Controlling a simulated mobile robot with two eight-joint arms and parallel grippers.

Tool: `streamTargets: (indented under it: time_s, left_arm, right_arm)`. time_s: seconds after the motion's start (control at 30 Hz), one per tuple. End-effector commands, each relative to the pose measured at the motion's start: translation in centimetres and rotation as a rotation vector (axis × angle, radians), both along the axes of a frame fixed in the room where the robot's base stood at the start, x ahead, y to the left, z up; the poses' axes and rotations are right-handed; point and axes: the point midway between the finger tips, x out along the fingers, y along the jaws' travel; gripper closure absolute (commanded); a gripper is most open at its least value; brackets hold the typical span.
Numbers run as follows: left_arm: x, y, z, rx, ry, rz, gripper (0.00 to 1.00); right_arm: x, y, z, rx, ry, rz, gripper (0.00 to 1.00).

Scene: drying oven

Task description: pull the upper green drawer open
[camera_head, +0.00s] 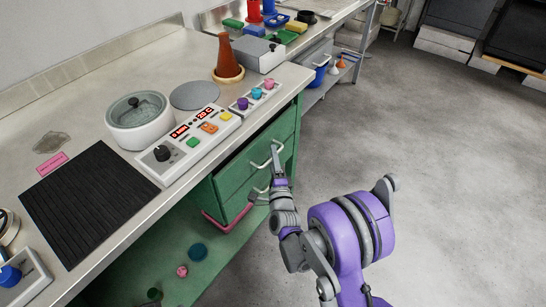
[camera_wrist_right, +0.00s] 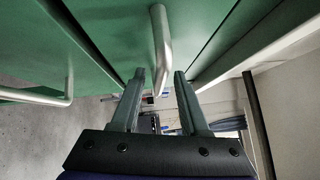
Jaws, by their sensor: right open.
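The upper green drawer (camera_head: 240,168) sits in the cabinet under the counter, and its front looks flush. Its pale metal bar handle (camera_head: 267,157) is beside my right gripper (camera_head: 278,168). In the right wrist view the handle (camera_wrist_right: 160,40) reaches down between the two open fingertips of the right gripper (camera_wrist_right: 158,76). I cannot tell whether the fingers touch it. The lower drawer (camera_head: 236,201) is below, with its own handle (camera_head: 259,190), which also shows at the left of the wrist view (camera_wrist_right: 50,98). My left gripper is out of view.
The counter (camera_head: 75,110) above holds a control panel (camera_head: 195,140), a bowl-shaped device (camera_head: 139,120), a black mat (camera_head: 88,200) and a brown cone (camera_head: 228,60). A low green shelf (camera_head: 220,255) lies below the drawers. The floor (camera_head: 430,170) to the right is open.

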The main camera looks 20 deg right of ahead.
Motion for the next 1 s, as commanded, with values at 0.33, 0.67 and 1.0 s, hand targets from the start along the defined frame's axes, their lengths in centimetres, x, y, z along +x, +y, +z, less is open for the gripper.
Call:
streamTargets:
  time_s: [0.33, 0.67, 1.0]
  left_arm:
    - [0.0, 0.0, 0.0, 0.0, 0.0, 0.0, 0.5]
    - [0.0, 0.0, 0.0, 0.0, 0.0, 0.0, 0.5]
    - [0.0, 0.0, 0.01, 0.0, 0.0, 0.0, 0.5]
  right_arm:
    - [0.05, -0.02, 0.02, 0.0, 0.0, 0.0, 0.75]
    - [0.04, -0.01, 0.03, -0.001, 0.0, 0.0, 1.0]
    - [0.03, -0.01, 0.04, -0.001, -0.001, 0.0, 1.0]
